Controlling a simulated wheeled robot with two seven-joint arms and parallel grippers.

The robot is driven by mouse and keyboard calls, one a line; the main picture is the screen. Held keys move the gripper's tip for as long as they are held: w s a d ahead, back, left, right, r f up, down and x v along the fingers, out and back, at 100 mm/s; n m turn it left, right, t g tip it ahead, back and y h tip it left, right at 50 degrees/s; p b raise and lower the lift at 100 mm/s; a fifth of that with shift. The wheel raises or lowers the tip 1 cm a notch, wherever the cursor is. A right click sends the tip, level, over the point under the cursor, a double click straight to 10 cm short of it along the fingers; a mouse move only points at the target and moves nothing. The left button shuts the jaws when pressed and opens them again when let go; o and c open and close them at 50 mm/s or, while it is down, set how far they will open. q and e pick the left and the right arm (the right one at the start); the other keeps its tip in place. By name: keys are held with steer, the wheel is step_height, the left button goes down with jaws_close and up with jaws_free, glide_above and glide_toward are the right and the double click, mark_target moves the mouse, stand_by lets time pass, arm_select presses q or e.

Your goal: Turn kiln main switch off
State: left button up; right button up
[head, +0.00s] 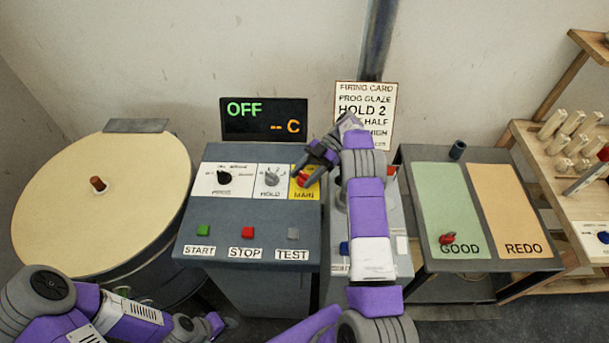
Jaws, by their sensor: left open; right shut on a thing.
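The red main switch (303,181) sits on the yellow MAIN plate at the right end of the kiln control panel (240,215). My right gripper (308,170) reaches in from the right and is shut on the main switch; its fingers hide part of the knob and plate. The display (264,119) above the panel reads OFF in green and "-- C" in orange. My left gripper (212,325) is open and low at the front left, apart from the panel.
The round kiln (95,230) with a pale lid stands at left. The panel also carries a black PROG knob (223,177), a grey HOLD knob (271,176), and START, STOP and TEST buttons. A firing card (362,105) stands behind. A GOOD/REDO table (445,205) is at right.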

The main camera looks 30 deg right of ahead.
mark_target(304, 174)
stand_by(0.3)
steer(key=o, duration=1)
steer(key=shift+c, duration=0.2)
step_height(304, 174, up, 10)
steer(key=p, duration=0.2)
steer(key=shift+p, duration=0.3)
steer(key=shift+f, duration=0.1)
